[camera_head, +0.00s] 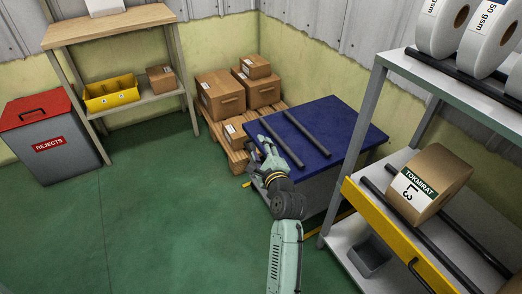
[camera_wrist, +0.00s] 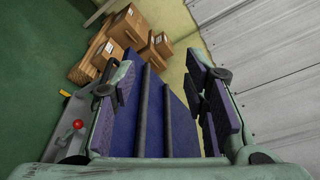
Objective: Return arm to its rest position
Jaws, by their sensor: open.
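My gripper (camera_head: 266,145) is at the near left edge of the blue-topped table (camera_head: 327,117) in the head view. My arm reaches up to it from the bottom of the picture. In the wrist view my gripper (camera_wrist: 165,100) is open, with its two padded fingers wide apart and nothing held between them. Past the fingers the blue tabletop (camera_wrist: 181,130) shows, with two dark bars lying side by side on it. Whether the gripper touches the table cannot be told.
A grey shelf rack (camera_head: 340,213) stands close on the right, holding a brown roll (camera_head: 428,185) and white rolls (camera_head: 442,25). Boxes (camera_head: 220,95) sit on a pallet behind the table. A red-lidded rejects bin (camera_head: 50,143) is at left. Green floor at left is clear.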

